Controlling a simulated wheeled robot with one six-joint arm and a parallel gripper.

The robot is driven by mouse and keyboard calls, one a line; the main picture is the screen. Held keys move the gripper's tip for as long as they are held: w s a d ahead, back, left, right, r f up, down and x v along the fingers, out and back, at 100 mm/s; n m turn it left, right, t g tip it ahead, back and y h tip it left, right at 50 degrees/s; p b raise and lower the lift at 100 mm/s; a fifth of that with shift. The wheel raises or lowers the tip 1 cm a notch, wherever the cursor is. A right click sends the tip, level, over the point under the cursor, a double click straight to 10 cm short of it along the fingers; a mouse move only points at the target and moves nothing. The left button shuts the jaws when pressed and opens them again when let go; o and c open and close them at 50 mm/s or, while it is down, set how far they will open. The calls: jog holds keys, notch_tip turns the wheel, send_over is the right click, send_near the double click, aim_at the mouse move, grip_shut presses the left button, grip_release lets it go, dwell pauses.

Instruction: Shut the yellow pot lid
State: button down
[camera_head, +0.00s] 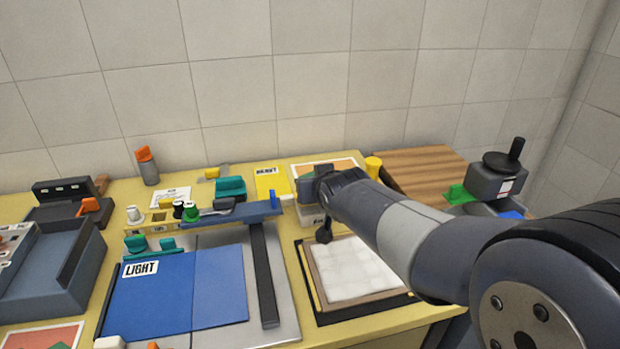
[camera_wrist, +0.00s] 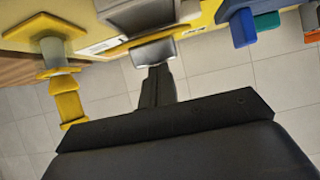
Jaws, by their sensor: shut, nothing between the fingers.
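The yellow pot (camera_head: 373,166) stands at the back of the counter, just beyond my arm, which hides its lower part. In the wrist view, which is upside down, the yellow pot (camera_wrist: 50,50) is at the left. A yellow piece (camera_wrist: 73,110), perhaps its lid, juts away from the body there; I cannot tell its exact angle. My gripper (camera_head: 324,233) is shut and empty, to the left of the pot and nearer the front. In the wrist view my gripper (camera_wrist: 152,52) is at the centre, apart from the pot.
A blue-covered paper trimmer (camera_head: 283,318) lies left of my gripper. A white pad (camera_head: 350,268) lies below my arm. A grey device (camera_head: 495,178) with a dark handle stands at the right beside a wooden board (camera_head: 425,163). A tiled wall closes the back.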

jog(key=shift+s+d+f+t+b, duration=0.1)
jog(key=shift+s+f+t+b, duration=0.25)
jog(key=shift+b, duration=1)
jog(key=shift+s+f+t+b, duration=0.1)
jog(key=shift+f+t+b, duration=0.35)
jog(key=shift+b, duration=0.9)
jog(key=shift+s+y+b, duration=0.15)
jog(key=shift+y+b, duration=0.25)
jog(key=shift+b, duration=0.45)
jog(key=shift+s+d+f+t+b, duration=0.1)
jog(key=shift+s+f+t+b, duration=0.25)
jog(key=shift+b, duration=1.2)
jog(key=shift+w, duration=0.1)
jog(key=shift+w+a+r, duration=0.1)
jog(key=shift+w+a, duration=0.1)
jog(key=shift+w, duration=0.6)
jog(key=shift+r+p, duration=0.55)
jog(key=shift+p, duration=0.1)
notch_tip(320, 180, up, 4)
jog(key=p, duration=0.3)
jog(key=shift+f, duration=0.1)
jog(key=f+v, duration=0.1)
jog(key=v, duration=0.8)
jog(key=shift+s+f, duration=0.25)
jog(key=shift+s, duration=0.45)
